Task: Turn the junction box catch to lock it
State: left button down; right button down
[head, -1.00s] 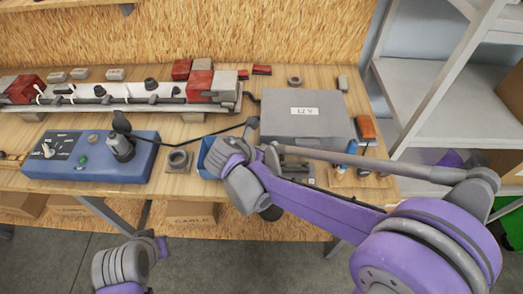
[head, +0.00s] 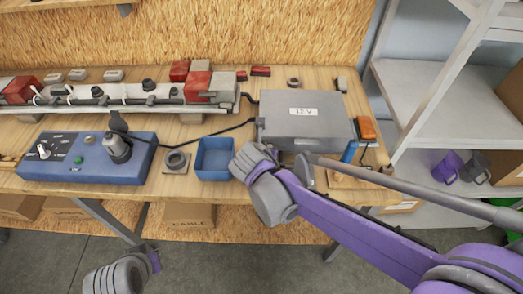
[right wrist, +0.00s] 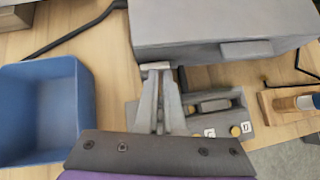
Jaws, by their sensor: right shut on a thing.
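The junction box (head: 300,128) is a grey metal case labelled 12 V on the bench, right of centre. In the right wrist view its front (right wrist: 215,50) fills the top. A small light-grey piece (right wrist: 155,66), probably the catch, shows at the box's lower left front edge. My right gripper (right wrist: 156,78) has its two fingers closed together at this piece. In the head view its fingertips are hidden behind my right wrist. My left arm's end (head: 120,275) shows at the bottom left, away from the bench; its jaws cannot be made out.
An open blue bin (head: 214,158) stands just left of my right gripper. A small panel with yellow knobs (right wrist: 210,118) lies close on the right. A blue control unit (head: 85,157) and a cable are further left.

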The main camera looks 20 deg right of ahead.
pick_arm(q)
jog(key=shift+f, duration=0.15)
pick_arm(e)
jog(key=shift+d+r, duration=0.1)
jog(key=shift+d, duration=0.2)
dwell(0.3)
pick_arm(q)
jog(key=shift+s, duration=0.1)
pick_arm(e)
jog(key=shift+w+a, duration=0.1)
